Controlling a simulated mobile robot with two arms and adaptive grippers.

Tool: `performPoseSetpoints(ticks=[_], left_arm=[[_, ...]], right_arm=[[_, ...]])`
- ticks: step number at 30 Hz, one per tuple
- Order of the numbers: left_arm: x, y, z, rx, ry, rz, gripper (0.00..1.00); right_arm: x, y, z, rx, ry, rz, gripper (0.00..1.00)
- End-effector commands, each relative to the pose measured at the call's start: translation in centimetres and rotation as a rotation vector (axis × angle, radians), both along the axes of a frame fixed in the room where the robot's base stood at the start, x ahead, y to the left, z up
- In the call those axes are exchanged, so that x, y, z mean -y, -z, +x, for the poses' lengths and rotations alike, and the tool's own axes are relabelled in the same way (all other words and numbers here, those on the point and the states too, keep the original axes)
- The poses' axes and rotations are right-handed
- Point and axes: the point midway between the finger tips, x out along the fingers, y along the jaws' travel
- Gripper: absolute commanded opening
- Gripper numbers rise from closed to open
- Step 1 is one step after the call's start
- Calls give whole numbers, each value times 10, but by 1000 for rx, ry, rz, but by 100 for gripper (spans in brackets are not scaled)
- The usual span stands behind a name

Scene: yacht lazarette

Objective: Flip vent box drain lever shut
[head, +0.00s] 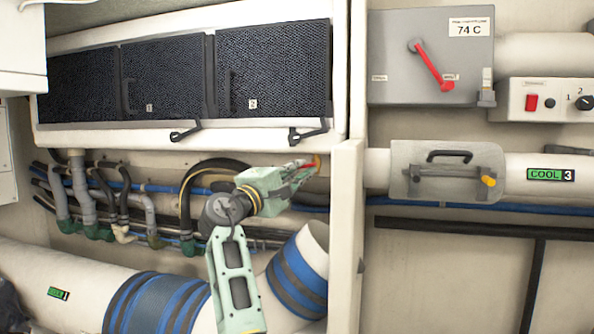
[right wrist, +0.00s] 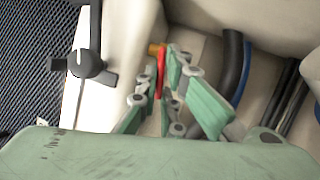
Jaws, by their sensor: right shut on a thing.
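The vent box (head: 60,137) is a long white housing with dark mesh panels. Below its right end is a small red drain lever (head: 308,165) beside a brass fitting (head: 318,161). My right gripper (head: 303,172) reaches up to it from below. In the right wrist view the red lever (right wrist: 161,70) stands between the fingers of my right gripper (right wrist: 162,84), which is shut on it. The brass fitting (right wrist: 155,49) is just past the fingertips. The fingers hide part of the lever. My left gripper is not in view.
Two black latches (head: 186,131) (head: 308,131) hang below the panels. Hoses and pipes (head: 120,200) run behind my arm, with a blue-banded duct (head: 300,270) below. A white upright partition (head: 346,230) stands close right of the gripper. A grey box with a red handle (head: 432,66) is farther right.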

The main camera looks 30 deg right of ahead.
Motion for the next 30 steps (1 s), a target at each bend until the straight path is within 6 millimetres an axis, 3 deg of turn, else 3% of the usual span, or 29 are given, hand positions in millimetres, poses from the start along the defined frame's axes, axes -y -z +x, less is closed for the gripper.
performPoseSetpoints(ticks=[9,19,20,22,30], left_arm=[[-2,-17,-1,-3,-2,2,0],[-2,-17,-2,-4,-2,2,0],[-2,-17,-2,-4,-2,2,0],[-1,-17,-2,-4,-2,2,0],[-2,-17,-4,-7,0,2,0]], right_arm=[[-1,-10,1,137,1,119,0],[-1,-8,0,162,2,137,0],[-1,-8,0,161,1,137,8],[-1,-8,1,161,1,137,14],[-1,-8,1,161,0,136,14]])
